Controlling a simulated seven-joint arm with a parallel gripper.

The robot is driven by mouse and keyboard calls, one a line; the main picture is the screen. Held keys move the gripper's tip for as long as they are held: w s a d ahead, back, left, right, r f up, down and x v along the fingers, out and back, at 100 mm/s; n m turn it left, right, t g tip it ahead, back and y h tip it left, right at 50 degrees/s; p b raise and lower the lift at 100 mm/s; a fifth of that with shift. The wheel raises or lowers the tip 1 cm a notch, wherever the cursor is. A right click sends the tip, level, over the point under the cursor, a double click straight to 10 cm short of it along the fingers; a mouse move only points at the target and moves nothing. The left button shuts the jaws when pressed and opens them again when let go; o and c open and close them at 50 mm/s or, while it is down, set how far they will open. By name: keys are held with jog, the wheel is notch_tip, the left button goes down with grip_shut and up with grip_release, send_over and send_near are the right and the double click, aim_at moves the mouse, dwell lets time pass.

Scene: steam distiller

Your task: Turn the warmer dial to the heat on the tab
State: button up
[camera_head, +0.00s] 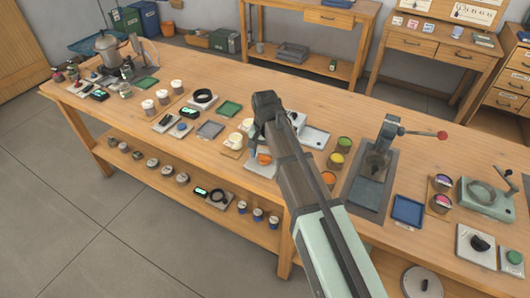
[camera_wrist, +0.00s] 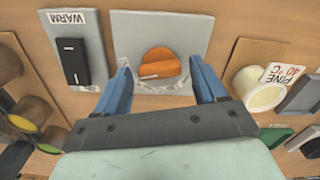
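The orange warmer dial (camera_wrist: 158,65) sits on a pale grey plate (camera_wrist: 190,24) in the wrist view, with a short white line on its lower left. Faint scale marks lie below it, too small to read. My gripper (camera_wrist: 165,80) is open and empty, with one blue finger on each side of the dial and visible gaps. Whether the fingertips are level with the dial I cannot tell. In the head view the dial (camera_head: 264,159) shows beside my gripper, partly hidden by it. A white tab (camera_wrist: 284,74) at the right reads "PINE 40 °C".
A black switch (camera_wrist: 74,62) marked "WARM" stands left of the dial. A cream cylinder (camera_wrist: 262,90) stands by the tab. In the head view, jars with green and yellow tops (camera_head: 340,150) and a lever press (camera_head: 375,165) stand right of my arm.

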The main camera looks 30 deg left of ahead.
aim_at(265, 155)
jog(key=shift+o, duration=0.3)
jog(key=shift+r, duration=0.1)
notch_tip(265, 155, up, 14)
jog(key=shift+f, duration=0.2)
dwell(0.4)
dwell(0.4)
